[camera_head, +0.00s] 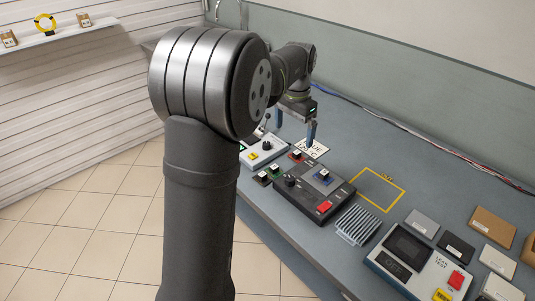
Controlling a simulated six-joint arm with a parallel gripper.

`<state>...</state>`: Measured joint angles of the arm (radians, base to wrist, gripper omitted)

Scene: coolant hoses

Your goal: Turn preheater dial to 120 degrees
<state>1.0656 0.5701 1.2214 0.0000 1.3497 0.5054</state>
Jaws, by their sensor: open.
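Two units with round black knobs stand on the bench, and their labels are too small to read, so I cannot tell which is the preheater. A light grey box (263,154) has a black knob (267,146) and a yellow patch. A dark box (316,190) in front has another black knob (290,181) and a red button. Neither dial's setting can be read. My gripper (296,126) is open and empty, with its blue fingers pointing down behind the light grey box, apart from both knobs. My arm hides part of the left side.
Small blocks (268,174) lie between the two boxes. A finned metal part (358,225) and a leak test unit (418,258) stand to the right. A yellow outlined square (392,205) on the bench is bare. Cables run along the back wall.

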